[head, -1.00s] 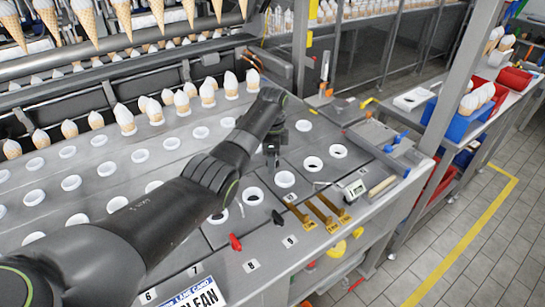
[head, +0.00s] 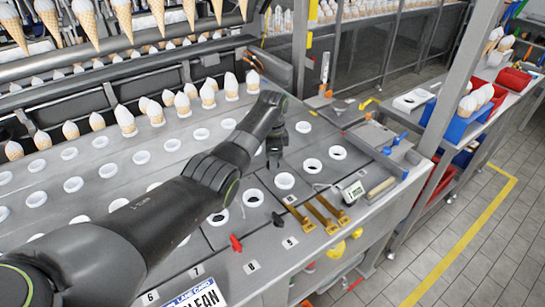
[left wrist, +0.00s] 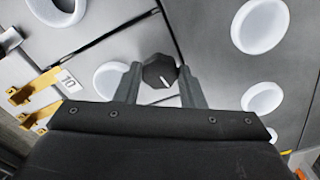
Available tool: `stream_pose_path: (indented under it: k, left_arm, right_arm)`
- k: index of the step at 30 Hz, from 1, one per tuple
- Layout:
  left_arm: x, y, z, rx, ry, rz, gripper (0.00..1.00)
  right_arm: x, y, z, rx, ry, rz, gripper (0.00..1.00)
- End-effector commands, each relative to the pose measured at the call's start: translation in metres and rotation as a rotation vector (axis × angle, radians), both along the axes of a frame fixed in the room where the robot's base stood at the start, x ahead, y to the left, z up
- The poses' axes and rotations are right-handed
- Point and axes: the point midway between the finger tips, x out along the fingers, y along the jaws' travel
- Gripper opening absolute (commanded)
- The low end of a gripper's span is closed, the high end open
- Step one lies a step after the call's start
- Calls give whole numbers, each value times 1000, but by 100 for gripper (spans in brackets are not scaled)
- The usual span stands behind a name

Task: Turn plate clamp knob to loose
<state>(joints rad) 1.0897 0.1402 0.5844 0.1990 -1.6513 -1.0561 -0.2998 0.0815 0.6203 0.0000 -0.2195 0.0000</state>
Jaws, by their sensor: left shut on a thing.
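The plate clamp knob (left wrist: 158,70) is a black faceted knob with a short white pointer line. It shows in the left wrist view between the two fingers of my left gripper (left wrist: 159,82), which is shut on it. The pointer line slants toward the lower right of that view. In the head view my left gripper (head: 273,163) points down at the steel plate deck (head: 310,140), and the knob is hidden there by the gripper. My right gripper is not in view.
White ring sockets (head: 284,181) surround the gripper on the deck. A red handle (head: 235,243), a black handle (head: 278,220), brass brackets (head: 322,218) and a small digital device (head: 352,192) lie near the front edge. Cones stand in a row at the back.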

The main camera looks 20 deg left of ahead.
Motion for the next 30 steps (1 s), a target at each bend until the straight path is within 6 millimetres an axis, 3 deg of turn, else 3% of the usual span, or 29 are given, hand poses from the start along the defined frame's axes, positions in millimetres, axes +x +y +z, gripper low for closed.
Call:
stream_pose_path:
  k: [9,30]
  left_arm:
    - [0,0,4,1,-2,287,13]
    - [1,0,3,1,-4,947,13]
  right_arm:
    - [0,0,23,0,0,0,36]
    - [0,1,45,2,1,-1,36]
